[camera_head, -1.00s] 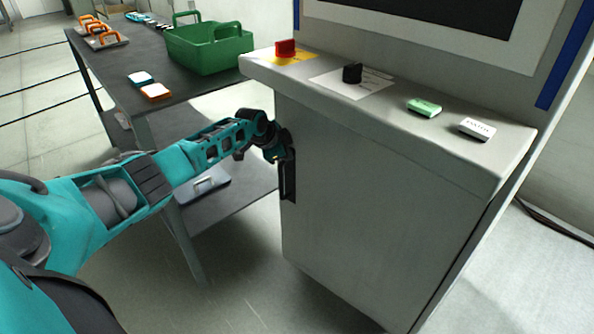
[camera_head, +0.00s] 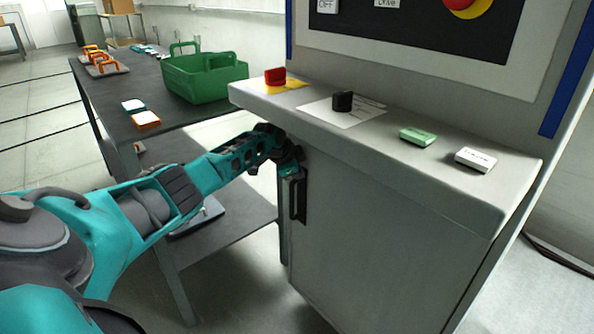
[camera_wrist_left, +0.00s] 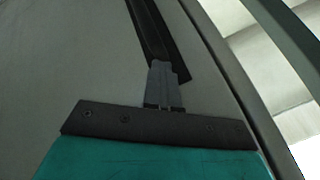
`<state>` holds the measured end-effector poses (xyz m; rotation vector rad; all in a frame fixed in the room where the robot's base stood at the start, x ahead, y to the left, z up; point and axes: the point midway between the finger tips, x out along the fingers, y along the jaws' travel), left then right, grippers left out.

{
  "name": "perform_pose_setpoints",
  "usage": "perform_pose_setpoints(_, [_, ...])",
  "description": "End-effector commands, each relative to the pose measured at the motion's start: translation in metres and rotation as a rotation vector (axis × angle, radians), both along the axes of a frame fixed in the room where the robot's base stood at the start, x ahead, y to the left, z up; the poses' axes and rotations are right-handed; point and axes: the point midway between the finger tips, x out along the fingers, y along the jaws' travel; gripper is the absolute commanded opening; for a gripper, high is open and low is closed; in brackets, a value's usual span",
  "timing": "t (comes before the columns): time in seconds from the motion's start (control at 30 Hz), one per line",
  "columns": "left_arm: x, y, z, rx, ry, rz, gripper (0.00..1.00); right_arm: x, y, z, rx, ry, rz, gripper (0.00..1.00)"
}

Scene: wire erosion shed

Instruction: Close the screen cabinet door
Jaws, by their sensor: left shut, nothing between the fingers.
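The screen cabinet door (camera_head: 365,245) is the grey front panel below the control shelf in the head view. It looks flush or nearly flush with the cabinet; I cannot tell whether a gap remains. Its black handle (camera_head: 299,197) is upright near the door's left edge. The handle also shows in the left wrist view (camera_wrist_left: 158,38). My left gripper (camera_head: 290,172) is at the top of the handle, against or very near the door. In the left wrist view its fingers (camera_wrist_left: 163,85) are together and empty, at the handle's end. My right gripper is not in view.
The cabinet's shelf (camera_head: 480,195) juts out above the door, with a red knob (camera_head: 275,77), a black knob (camera_head: 342,101), a green block (camera_head: 417,137) and a white block (camera_head: 475,160). A dark table (camera_head: 105,98) with a green caddy (camera_head: 205,78) stands at left.

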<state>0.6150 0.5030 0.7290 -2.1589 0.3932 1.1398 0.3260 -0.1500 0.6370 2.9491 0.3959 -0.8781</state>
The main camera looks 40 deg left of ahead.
Motion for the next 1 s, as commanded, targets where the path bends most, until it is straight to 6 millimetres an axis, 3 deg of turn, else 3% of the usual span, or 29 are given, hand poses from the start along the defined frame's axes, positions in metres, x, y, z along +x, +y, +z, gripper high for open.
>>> perform_pose_setpoints(0.03, [0.013,-0.005,0.009,0.003,-0.055,-0.004,0.00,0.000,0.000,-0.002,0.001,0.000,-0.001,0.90])
perform_pose_setpoints(0.07, [0.013,-0.005,0.010,0.002,-0.056,-0.005,0.00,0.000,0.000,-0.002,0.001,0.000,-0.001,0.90])
perform_pose_setpoints(0.37, [-0.001,-0.006,0.027,0.002,-0.049,-0.005,0.00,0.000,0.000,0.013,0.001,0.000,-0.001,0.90])
perform_pose_setpoints(0.53, [-0.023,-0.004,0.044,0.004,-0.028,-0.001,0.00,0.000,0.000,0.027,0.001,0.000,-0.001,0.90])
perform_pose_setpoints(1.0, [-0.095,-0.006,0.036,0.009,-0.012,0.001,0.00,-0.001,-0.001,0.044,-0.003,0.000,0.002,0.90])
